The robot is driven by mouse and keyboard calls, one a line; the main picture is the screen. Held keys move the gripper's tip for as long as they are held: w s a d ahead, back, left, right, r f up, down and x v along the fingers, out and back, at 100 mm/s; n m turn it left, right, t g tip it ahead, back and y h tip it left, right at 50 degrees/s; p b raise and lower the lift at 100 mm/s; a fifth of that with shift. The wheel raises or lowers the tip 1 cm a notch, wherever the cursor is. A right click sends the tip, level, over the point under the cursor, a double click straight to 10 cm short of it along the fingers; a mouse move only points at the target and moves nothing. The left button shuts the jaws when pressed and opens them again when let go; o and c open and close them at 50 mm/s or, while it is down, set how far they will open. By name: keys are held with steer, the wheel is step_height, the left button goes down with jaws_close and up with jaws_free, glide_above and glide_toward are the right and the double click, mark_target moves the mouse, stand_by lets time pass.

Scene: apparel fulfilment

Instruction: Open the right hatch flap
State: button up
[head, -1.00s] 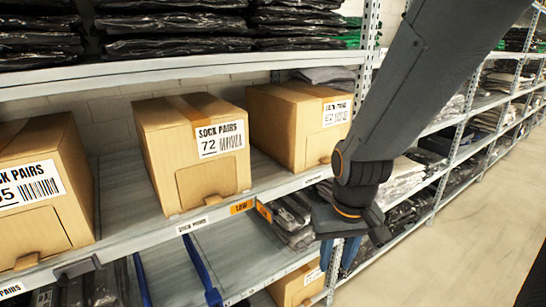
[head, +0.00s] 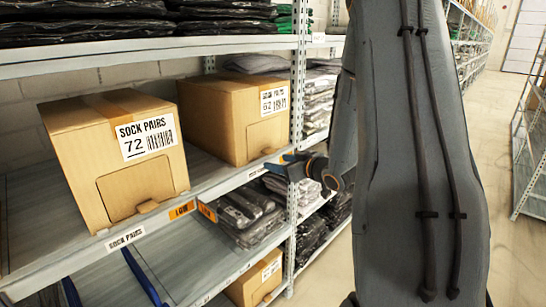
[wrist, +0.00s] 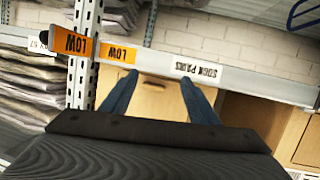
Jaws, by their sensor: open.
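The right cardboard box (head: 215,120), labelled 62, sits on the middle shelf. Its hatch flap (head: 262,137) is a cut panel in the front face and looks closed, with a small tab at its bottom edge. My gripper (head: 284,165) is open and empty, just in front of the shelf edge by this box, near the flap's lower right. In the upside-down wrist view, my gripper (wrist: 157,92) has its blue fingers spread in front of the hatch flap (wrist: 150,103). My gripper's dark body hides the rest of the box. Contact cannot be told.
Another box (head: 115,155), labelled 72, stands to the left, its hatch closed. The shelf edge (head: 225,183) carries orange LOW tags. A metal upright (head: 297,110) stands right of box 62. Folded bagged garments (head: 240,212) lie below. The aisle floor at right is clear.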

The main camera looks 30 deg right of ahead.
mark_target(268, 139)
steer(key=w+t+y, duration=0.1)
steer(key=w, duration=0.1)
steer(key=w+r+n+t+y+p, duration=0.1)
steer(key=w+y, duration=0.1)
steer(key=w, duration=0.1)
steer(key=shift+r, duration=0.1)
stand_by(0.6)
jaws_close()
